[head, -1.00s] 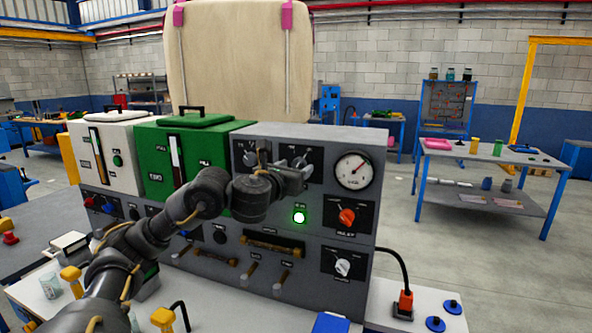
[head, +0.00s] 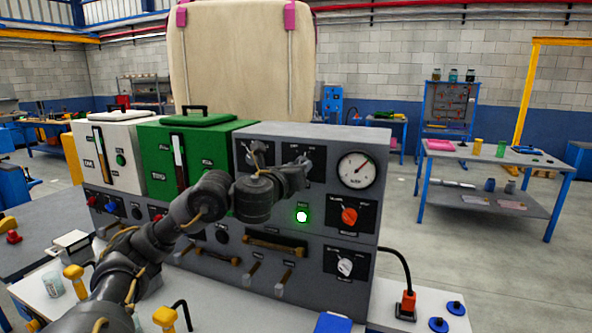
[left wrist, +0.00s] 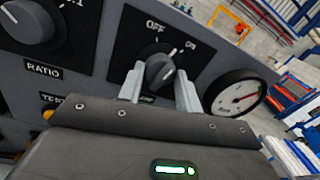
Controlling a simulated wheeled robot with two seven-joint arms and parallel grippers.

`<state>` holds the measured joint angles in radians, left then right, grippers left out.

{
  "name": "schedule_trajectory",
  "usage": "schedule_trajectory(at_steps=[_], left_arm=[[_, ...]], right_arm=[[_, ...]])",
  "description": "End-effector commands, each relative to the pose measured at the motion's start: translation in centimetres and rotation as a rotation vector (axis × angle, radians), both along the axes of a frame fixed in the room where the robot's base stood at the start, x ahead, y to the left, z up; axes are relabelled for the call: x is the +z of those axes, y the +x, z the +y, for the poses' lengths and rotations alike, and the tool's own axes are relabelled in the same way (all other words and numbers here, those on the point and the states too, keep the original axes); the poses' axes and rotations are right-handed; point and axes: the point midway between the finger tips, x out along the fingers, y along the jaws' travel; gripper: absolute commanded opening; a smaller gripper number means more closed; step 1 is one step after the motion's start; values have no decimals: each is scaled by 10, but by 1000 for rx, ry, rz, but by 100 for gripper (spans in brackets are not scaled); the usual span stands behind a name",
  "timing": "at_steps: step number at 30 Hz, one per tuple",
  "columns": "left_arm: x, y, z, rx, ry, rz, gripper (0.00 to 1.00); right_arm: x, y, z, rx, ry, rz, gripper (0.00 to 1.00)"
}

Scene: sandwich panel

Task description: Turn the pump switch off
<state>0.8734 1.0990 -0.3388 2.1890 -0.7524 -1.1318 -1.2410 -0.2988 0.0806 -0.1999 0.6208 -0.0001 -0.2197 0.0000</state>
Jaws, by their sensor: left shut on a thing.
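The pump switch is a dark grey rotary knob (left wrist: 160,72) on a black plate with OFF and ON marks. My left gripper (left wrist: 159,84) is shut on the knob, one finger on each side. In the head view my left gripper (head: 304,170) is at the upper part of the grey panel (head: 350,140) and hides most of the knob. The lettering below the knob is mostly covered. My right gripper is not in view.
A round white gauge (head: 357,170) sits right of the switch. A green lamp (head: 301,217) is lit below it. A red knob (head: 349,216) and a white knob (head: 345,266) are lower right. The RATIO knob (left wrist: 27,21) is left of the switch.

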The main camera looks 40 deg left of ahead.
Motion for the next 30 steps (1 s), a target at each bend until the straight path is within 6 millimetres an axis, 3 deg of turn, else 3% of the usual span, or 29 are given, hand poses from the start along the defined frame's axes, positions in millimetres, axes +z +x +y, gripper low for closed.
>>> schedule_trajectory(at_steps=[18,30], left_arm=[[-2,0,-1,-1,-527,-183,12],[-2,1,-1,-1,-720,-251,12]], right_arm=[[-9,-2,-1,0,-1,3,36],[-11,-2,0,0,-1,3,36]])
